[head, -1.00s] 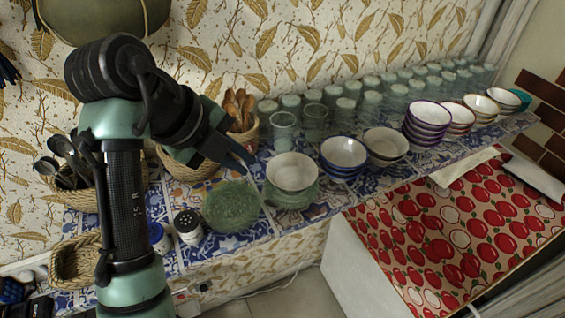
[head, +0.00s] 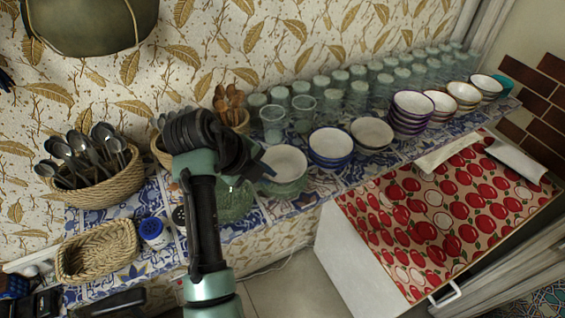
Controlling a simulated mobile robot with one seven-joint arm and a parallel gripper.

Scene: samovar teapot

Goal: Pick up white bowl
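A white bowl (head: 284,161) sits upright on a stack of green glass dishes (head: 284,187) on the blue-tiled shelf. My gripper (head: 261,169) is at the bowl's left rim, partly hidden behind my own arm links. Only a small dark bluish part of it shows, so I cannot tell whether its fingers are apart or whether it touches the bowl. To the right stand a white bowl with a blue outside (head: 330,144) and another pale bowl (head: 372,132).
Several glasses (head: 303,108) line the wall behind the bowls. More stacked bowls (head: 412,108) stand to the right. A green glass plate (head: 237,205), a spoon basket (head: 108,187) and an empty basket (head: 97,252) are left. A red apple-print cloth (head: 450,215) lies lower right.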

